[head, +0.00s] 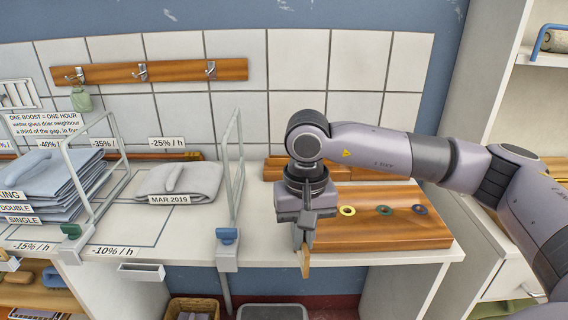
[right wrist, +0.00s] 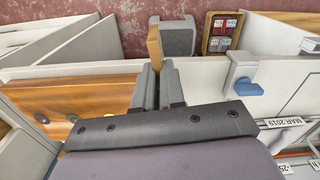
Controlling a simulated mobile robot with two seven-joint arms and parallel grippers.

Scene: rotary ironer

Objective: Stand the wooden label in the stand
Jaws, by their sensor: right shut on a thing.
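My right gripper (head: 304,236) points down over the front edge of the white counter, left of a wooden board. It is shut on the wooden label (head: 305,262), a small thin brown piece that hangs below the fingertips. In the right wrist view the label (right wrist: 154,48) sticks out past the two grey fingers (right wrist: 153,84), and its far part shows clear of them. I cannot tell for sure which thing is the stand. A low wooden piece (head: 282,168) lies at the back of the counter, partly hidden by my gripper. My left gripper is not in view.
The wooden board (head: 400,200) with several coloured rings lies right of my gripper. A wire frame (head: 230,180) with a blue clip stands left of it. A folded grey cloth (head: 180,180) lies farther left. A grey bin (head: 272,312) stands below the counter.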

